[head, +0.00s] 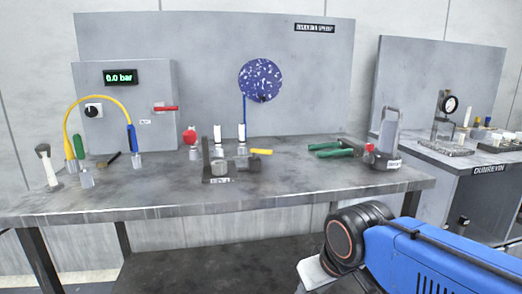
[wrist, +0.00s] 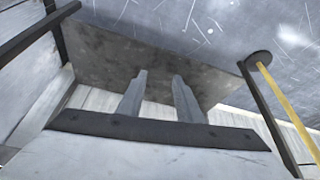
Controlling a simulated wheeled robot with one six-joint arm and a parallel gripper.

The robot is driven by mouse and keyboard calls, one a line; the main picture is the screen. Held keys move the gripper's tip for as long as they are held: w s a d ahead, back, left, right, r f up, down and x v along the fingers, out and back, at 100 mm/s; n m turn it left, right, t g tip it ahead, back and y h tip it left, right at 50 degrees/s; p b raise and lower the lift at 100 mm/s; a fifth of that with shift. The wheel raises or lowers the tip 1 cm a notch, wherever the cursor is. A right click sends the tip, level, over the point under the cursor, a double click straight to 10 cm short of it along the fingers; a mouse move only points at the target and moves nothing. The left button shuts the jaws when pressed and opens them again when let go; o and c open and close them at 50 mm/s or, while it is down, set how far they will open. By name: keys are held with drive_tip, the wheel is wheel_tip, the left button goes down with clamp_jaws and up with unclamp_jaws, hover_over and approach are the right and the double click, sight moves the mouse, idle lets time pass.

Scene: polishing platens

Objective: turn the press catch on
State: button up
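I cannot tell for certain which part is the press catch, as the labels are too small to read. A red lever (head: 165,108) lies level on the grey panel (head: 130,135) with the 0.0 bar display (head: 121,77). A small grey fixture (head: 217,168) stands at the bench's middle front, beside a yellow handle (head: 260,151). My gripper (wrist: 159,76) shows in the wrist view with two grey fingers apart and nothing between them. It is away from the panel and fixture.
The grey bench (head: 300,187) holds a brush (head: 47,165), a red-topped bottle (head: 190,140), green-handled tools (head: 333,150) and a grey upright device (head: 388,135). A second bench (head: 450,158) with a gauge stands at right. The bench front is mostly clear.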

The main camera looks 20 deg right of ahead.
drive_tip(key=w+d+r+n+g, duration=0.1)
drive_tip(key=w+r+n, duration=0.1)
drive_tip(key=w+r, duration=0.85)
drive_tip(key=w+r+n, duration=0.3)
drive_tip(key=w+r, duration=0.5)
drive_tip(key=r, duration=0.6)
drive_tip(key=n+g+h, duration=0.1)
drive_tip(key=n+g, duration=0.1)
drive_tip(key=n, duration=0.3)
approach(264, 150)
drive_tip(key=f, duration=0.2)
drive_tip(key=w+f, duration=0.1)
drive_tip(key=f, duration=0.2)
drive_tip(key=d+f, duration=0.1)
drive_tip(key=f, duration=0.1)
drive_tip(key=shift+w+f, duration=0.25)
drive_tip(key=shift+f, duration=0.05)
clamp_jaws()
